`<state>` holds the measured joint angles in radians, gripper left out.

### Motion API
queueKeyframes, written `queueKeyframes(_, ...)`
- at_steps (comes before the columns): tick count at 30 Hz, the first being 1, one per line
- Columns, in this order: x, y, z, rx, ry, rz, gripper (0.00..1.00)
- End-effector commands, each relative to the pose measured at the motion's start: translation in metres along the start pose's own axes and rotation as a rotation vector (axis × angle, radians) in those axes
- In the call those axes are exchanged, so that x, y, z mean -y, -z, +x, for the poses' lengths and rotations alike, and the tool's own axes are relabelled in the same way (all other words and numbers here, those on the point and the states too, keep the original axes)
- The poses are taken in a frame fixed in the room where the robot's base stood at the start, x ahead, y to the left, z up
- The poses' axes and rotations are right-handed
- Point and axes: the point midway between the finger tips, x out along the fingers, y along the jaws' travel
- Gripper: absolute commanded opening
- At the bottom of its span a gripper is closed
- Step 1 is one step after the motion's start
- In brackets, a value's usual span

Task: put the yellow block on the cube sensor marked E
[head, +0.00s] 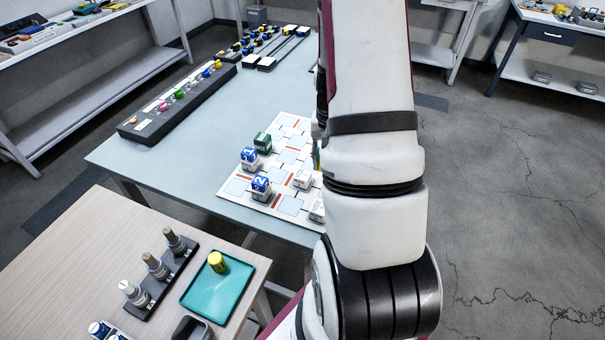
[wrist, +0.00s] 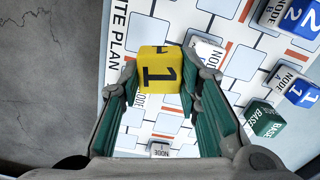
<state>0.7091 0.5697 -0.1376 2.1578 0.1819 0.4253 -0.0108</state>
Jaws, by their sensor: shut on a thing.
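My gripper (wrist: 160,82) is shut on the yellow block (wrist: 153,60), a cube marked 1, in the wrist view. The block sits between the green-lined fingers, over the white plan board (wrist: 113,52). Whether the block touches a sensor cannot be told.
On the board stand a green BASE cube (head: 263,142) and blue blocks marked 1 (head: 249,155) and 2 (head: 261,184) on white cubes. A dark rack with coloured knobs (head: 178,100) lies farther back. A teal tray (head: 205,300) with a yellow cylinder is on the nearer wooden table.

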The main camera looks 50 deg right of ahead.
Motion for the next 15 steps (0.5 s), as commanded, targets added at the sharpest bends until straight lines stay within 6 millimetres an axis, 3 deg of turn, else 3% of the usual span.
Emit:
queueKeyframes(1,-0.025,-0.001,0.000,0.002,-0.001,0.065,0.10)
queueKeyframes(3,-0.050,-0.003,0.001,0.001,-0.002,0.135,0.10)
queueKeyframes(8,-0.084,-0.008,0.003,0.001,-0.003,0.233,0.10)
queueKeyframes(11,-0.086,-0.009,0.004,0.000,-0.004,0.252,0.10)
queueKeyframes(15,-0.064,-0.005,0.006,0.000,-0.004,0.250,0.10)
